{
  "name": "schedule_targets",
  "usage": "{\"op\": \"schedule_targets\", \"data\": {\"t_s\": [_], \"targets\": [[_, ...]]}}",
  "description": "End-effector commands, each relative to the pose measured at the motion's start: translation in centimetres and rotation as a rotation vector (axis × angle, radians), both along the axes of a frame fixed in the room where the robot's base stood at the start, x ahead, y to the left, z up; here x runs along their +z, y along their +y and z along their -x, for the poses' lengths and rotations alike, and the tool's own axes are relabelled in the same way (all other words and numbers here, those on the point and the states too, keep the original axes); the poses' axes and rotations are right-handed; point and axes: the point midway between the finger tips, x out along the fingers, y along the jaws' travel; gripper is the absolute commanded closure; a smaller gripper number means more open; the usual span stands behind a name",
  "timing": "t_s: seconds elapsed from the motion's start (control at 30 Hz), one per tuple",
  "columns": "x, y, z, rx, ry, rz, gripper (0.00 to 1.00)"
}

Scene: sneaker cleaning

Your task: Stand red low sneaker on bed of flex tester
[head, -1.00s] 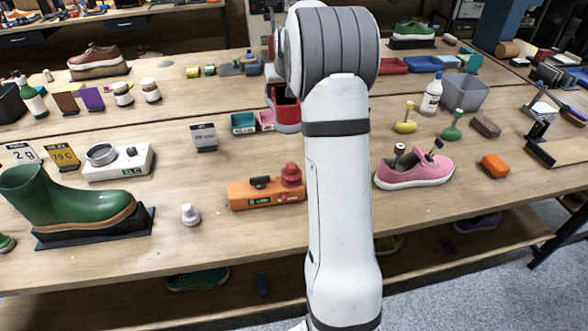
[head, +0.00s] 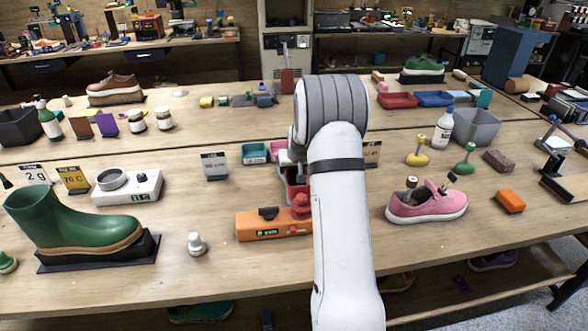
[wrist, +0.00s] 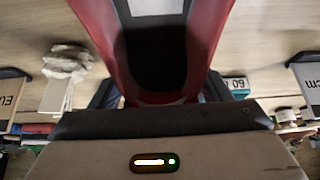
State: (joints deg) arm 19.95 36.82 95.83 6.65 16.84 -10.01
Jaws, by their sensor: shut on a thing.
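My gripper (wrist: 162,118) is shut on the red low sneaker (wrist: 98,22). In the wrist view the sneaker fills the upper middle, with its dark opening facing the camera and its red collar close to the gripper body. In the head view part of the red sneaker (head: 296,190) shows left of my arm, behind the orange device; my arm hides the rest and the gripper. That orange device (head: 262,225) has a black pad, a small green display and a red knob. I cannot tell for sure whether it is the flex tester.
A green boot (head: 70,225) on a black stand and a white device (head: 128,187) stand at left. A pink sneaker (head: 427,205) and an orange block (head: 510,201) are at right. A teal tray (head: 254,153) lies behind the orange device. A white bottle-like piece (head: 196,244) stands near the front edge.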

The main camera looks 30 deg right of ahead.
Motion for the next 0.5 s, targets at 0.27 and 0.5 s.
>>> {"op": "schedule_targets", "data": {"t_s": [0.27,0.5], "targets": [[-0.34,-0.02,-0.06,0.0,-0.003,0.001,0.67],[-0.43,0.01,-0.02,0.0,-0.001,0.0,0.13]]}}
